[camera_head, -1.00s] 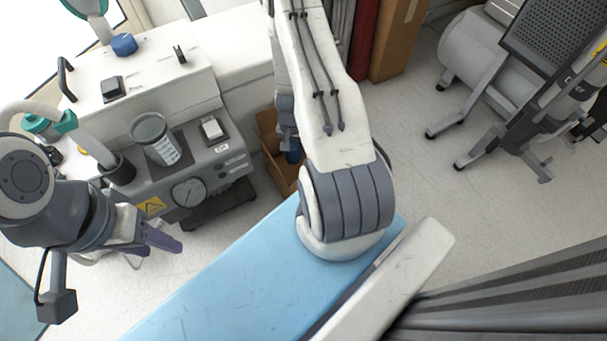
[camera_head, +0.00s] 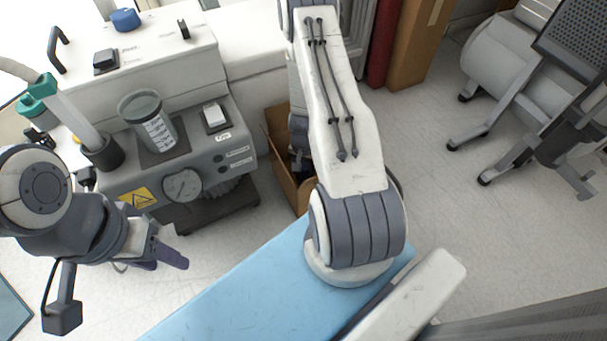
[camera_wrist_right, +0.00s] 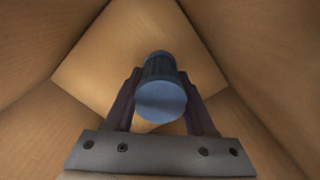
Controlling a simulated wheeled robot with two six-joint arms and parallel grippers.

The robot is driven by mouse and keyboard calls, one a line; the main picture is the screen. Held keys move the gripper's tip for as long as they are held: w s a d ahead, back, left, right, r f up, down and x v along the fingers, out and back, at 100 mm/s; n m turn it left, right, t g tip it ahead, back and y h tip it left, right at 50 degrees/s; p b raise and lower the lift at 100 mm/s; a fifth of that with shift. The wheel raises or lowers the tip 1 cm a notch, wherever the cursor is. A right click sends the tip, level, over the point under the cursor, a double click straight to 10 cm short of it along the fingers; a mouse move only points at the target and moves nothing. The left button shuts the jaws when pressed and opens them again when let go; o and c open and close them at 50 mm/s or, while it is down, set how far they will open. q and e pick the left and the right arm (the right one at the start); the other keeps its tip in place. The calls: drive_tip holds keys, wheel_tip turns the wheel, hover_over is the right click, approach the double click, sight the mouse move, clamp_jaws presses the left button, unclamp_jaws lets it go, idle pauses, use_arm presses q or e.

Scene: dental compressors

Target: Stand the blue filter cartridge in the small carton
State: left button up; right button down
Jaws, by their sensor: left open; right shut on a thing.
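The small carton (camera_head: 283,182) is an open brown box on the floor, beside the grey machine and partly behind my right arm. The blue filter cartridge (camera_wrist_right: 162,98) shows in the right wrist view with its round, light blue end toward the camera. My right gripper (camera_wrist_right: 161,88) is shut on it, one finger on each side. Brown carton walls surround them, so the cartridge is inside the carton. Whether it touches the bottom I cannot tell. In the head view the arm and carton wall mostly hide it. My left gripper (camera_head: 168,257) is open and empty, left of the blue surface.
The grey-white compressor unit (camera_head: 205,160) with a gauge and clear cup stands just left of the carton. A light blue flat surface (camera_head: 235,300) lies in front. A taller brown box (camera_head: 420,45) stands behind.

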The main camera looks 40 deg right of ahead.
drive_tip(key=shift+r, duration=0.1)
drive_tip(key=shift+f, duration=0.25)
drive_tip(key=shift+c, duration=1.2)
unclamp_jaws()
drive_tip(key=shift+r, duration=0.1)
drive_tip(key=shift+r, duration=0.1)
wheel_tip(320, 180, up, 12)
drive_tip(key=p, duration=1.2)
